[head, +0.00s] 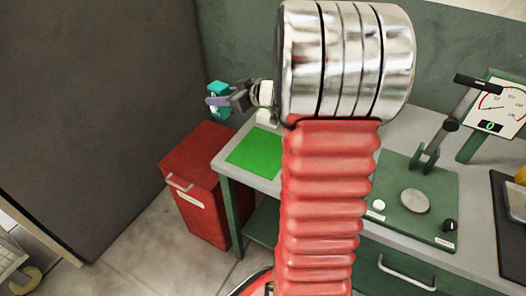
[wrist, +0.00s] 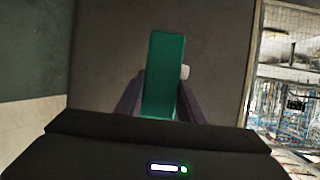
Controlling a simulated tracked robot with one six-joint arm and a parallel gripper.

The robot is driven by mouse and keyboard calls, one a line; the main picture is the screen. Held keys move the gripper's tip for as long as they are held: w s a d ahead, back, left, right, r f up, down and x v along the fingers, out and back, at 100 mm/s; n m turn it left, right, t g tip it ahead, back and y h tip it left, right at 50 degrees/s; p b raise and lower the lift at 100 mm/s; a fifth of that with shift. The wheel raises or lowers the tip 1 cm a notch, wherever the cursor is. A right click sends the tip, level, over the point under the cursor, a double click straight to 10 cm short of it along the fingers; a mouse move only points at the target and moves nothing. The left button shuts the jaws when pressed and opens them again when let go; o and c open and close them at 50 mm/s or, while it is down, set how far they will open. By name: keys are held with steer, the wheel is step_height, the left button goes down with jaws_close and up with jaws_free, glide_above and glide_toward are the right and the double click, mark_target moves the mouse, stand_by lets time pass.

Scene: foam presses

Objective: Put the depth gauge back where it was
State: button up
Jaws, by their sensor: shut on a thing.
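My gripper (head: 222,98) is at the upper left in the head view, above and beyond the left end of the workbench. It is shut on a teal block-like thing, which I take to be the depth gauge (head: 217,90). In the wrist view the depth gauge (wrist: 160,75) stands upright between the two dark fingers (wrist: 160,108), with a small pale part at its right side. Its lower end is hidden by the gripper body. It is held in the air, apart from the bench.
A bright green mat (head: 254,153) lies bare on the bench's left end. A red cabinet (head: 200,190) stands left of the bench. A green press plate (head: 415,205) and a dial display (head: 497,108) are at the right. My red arm hides the bench's middle.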

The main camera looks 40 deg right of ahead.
steer(key=s+d+f+n+y, duration=0.1)
steer(key=s+d+f, duration=0.1)
steer(key=s+d, duration=0.6)
steer(key=s, duration=0.4)
steer(key=shift+d+f+y, duration=0.15)
steer(key=shift+d+y, duration=0.05)
steer(key=shift+y, duration=0.1)
step_height(320, 180, down, 6)
steer(key=shift+f, duration=0.15)
steer(key=shift+f, duration=1.9)
steer(key=shift+f, duration=0.1)
